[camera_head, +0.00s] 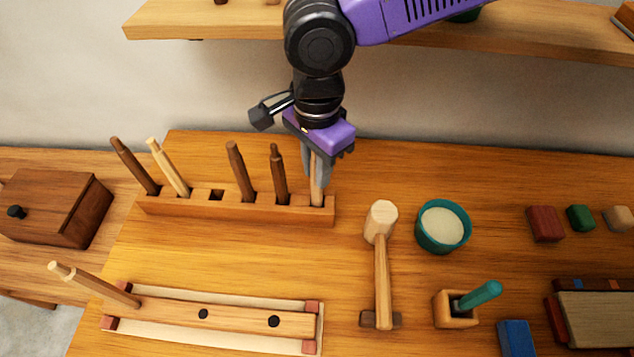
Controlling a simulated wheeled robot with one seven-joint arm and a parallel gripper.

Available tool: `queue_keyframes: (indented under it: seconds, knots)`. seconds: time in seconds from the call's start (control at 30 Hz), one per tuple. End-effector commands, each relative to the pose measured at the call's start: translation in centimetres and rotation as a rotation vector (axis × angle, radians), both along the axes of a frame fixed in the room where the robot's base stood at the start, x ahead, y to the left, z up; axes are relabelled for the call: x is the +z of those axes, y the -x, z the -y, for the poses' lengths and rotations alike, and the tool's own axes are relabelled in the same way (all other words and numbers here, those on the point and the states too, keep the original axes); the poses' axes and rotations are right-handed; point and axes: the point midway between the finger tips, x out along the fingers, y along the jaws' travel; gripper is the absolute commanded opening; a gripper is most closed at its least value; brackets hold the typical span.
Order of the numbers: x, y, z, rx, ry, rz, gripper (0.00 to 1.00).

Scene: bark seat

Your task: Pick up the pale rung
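My gripper (317,168) points down at the right end of the wooden rack (215,208). Its fingers are on both sides of a light brown rung (317,190) standing in the rack's rightmost hole. I cannot tell whether the fingers press on it, and its top is hidden by the gripper. A pale, cream-coloured rung (168,166) leans left in the rack, second from the left. Dark brown rungs stand at the far left (134,166) and right of the middle (239,171), (279,174).
A mallet (381,265), a teal bowl (443,227) and a green-handled tool in a block (478,296) stand right. A shelf (220,20) runs above.

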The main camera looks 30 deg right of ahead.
Motion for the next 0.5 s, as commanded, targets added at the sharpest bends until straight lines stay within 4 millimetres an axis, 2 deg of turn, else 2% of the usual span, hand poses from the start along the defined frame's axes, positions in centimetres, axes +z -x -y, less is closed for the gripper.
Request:
queue_keyframes:
  seconds: [0.37, 0.5]
  knots:
    - [0.12, -0.01, -0.01, 0.000, 0.000, 0.000, 0.00]
    - [0.79, -0.03, 0.01, -0.001, 0.000, 0.001, 0.00]
